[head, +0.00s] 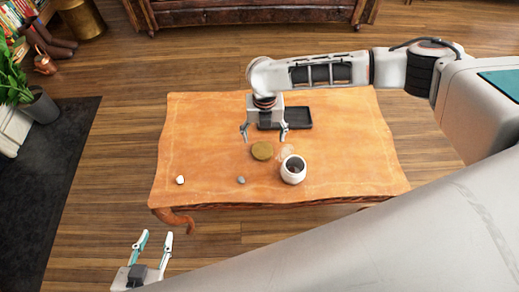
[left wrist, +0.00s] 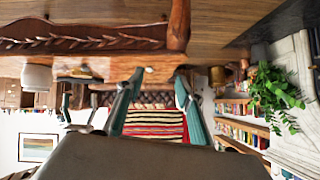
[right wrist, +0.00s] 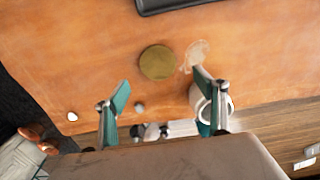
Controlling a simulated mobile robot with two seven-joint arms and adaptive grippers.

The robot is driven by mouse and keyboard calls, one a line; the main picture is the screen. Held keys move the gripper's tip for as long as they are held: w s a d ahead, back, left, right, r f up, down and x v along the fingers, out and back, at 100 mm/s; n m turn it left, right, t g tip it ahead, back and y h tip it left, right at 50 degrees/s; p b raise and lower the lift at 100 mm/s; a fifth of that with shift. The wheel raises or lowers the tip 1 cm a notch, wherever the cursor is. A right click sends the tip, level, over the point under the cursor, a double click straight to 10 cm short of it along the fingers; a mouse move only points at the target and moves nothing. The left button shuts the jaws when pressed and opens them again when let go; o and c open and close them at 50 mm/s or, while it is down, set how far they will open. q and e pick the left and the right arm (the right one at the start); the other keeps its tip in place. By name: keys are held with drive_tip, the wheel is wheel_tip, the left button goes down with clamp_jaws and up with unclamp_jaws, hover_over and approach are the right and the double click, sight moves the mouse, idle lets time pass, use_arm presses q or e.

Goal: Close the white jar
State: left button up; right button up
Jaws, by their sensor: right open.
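The white jar (head: 293,171) stands upright and open-topped on the wooden table, near its front edge. Its dark inside shows. A round gold-brown disc that looks like its lid (head: 262,151) lies flat on the table, just left of and behind the jar. My right gripper (head: 264,134) is open and empty above the table, close to the lid. In the right wrist view, the lid (right wrist: 157,62) shows between and beyond the fingertips, and one finger partly hides the jar (right wrist: 196,98). My left gripper (head: 155,238) is open and empty in front of the table's left front corner.
A black tray (head: 298,118) lies behind the jar. A white pebble (head: 180,180) and a grey pebble (head: 241,180) lie near the front edge. A pale patch (head: 286,151) marks the table beside the lid. The table's left and right parts are clear.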

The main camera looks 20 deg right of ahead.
sight(262, 148)
wheel_tip(262, 148, down, 2)
drive_tip(key=shift+s+f+b, duration=0.1)
drive_tip(key=shift+f+b, duration=0.05)
drive_tip(key=shift+b, duration=0.2)
drive_tip(key=shift+f, duration=0.3)
drive_tip(key=shift+r, duration=0.15)
drive_tip(key=shift+f, duration=0.5)
drive_tip(key=f+b, duration=0.1)
drive_tip(key=f, duration=0.1)
drive_tip(key=shift+w+f+b, duration=0.25)
drive_tip(key=shift+f+b, duration=0.05)
drive_tip(key=shift+b, duration=0.05)
drive_tip(key=shift+w+f+b, duration=0.1)
drive_tip(key=shift+f+b, duration=0.2)
drive_tip(key=shift+f, duration=0.65)
drive_tip(key=shift+w+r, duration=0.1)
drive_tip(key=shift+r, duration=0.05)
use_arm(q)
drive_tip(key=shift+w+d+f, duration=0.1)
drive_tip(key=shift+w+d, duration=0.1)
drive_tip(key=shift+d, duration=0.25)
